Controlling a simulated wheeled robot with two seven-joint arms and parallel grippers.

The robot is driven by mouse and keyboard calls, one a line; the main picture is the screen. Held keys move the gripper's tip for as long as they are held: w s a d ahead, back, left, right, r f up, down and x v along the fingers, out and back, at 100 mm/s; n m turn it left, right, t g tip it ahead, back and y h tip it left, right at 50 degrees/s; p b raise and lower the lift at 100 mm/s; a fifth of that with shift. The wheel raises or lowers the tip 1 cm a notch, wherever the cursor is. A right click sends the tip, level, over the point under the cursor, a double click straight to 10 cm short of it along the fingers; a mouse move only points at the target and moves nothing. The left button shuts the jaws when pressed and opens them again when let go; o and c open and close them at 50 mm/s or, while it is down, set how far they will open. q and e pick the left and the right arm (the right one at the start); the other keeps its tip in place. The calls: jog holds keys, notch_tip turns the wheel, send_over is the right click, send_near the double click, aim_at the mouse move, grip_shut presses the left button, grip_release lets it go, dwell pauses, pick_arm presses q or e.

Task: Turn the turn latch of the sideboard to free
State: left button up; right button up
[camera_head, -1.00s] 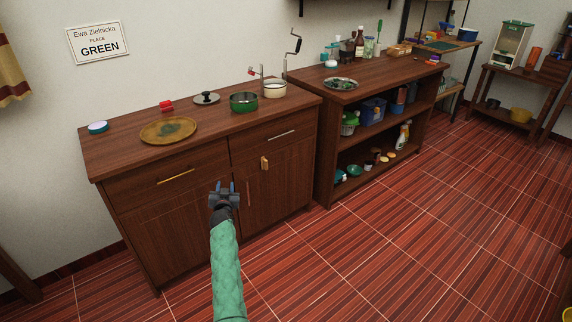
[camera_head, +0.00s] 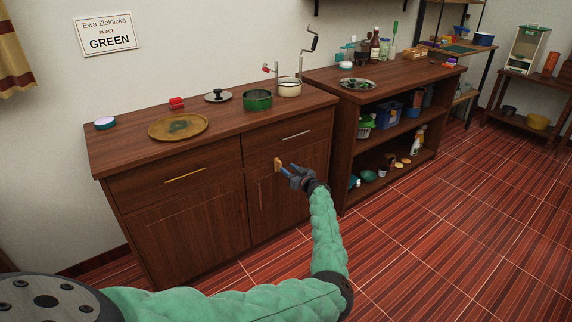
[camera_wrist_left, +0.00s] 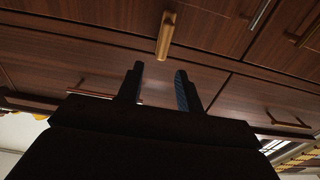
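The sideboard (camera_head: 200,215) is dark brown wood with drawers above and doors below. Its turn latch (camera_head: 277,165) is a small light-wood piece on the right door's upper part, and it also shows in the left wrist view (camera_wrist_left: 166,36) just beyond the fingertips. My left gripper (camera_head: 287,169) is in front of the right door, close to the latch. Its two blue-tipped fingers (camera_wrist_left: 160,75) are apart with nothing between them. I cannot tell whether a fingertip touches the latch in the head view; the wrist view shows a small gap. My right gripper is not in view.
A brass drawer handle (camera_head: 185,175) and a silver one (camera_head: 296,135) stick out above the doors. A plate (camera_head: 178,127), a green pot (camera_head: 257,99) and other items stand on top. An open shelf unit (camera_head: 345,150) adjoins at right. The tiled floor in front is clear.

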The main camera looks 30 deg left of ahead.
aim_at(281, 163)
pick_arm(q)
jog(key=shift+b+x, duration=0.55)
jog(key=shift+x, duration=3.15)
jog(key=shift+a, duration=0.1)
jog(key=shift+c, duration=0.3)
grip_shut()
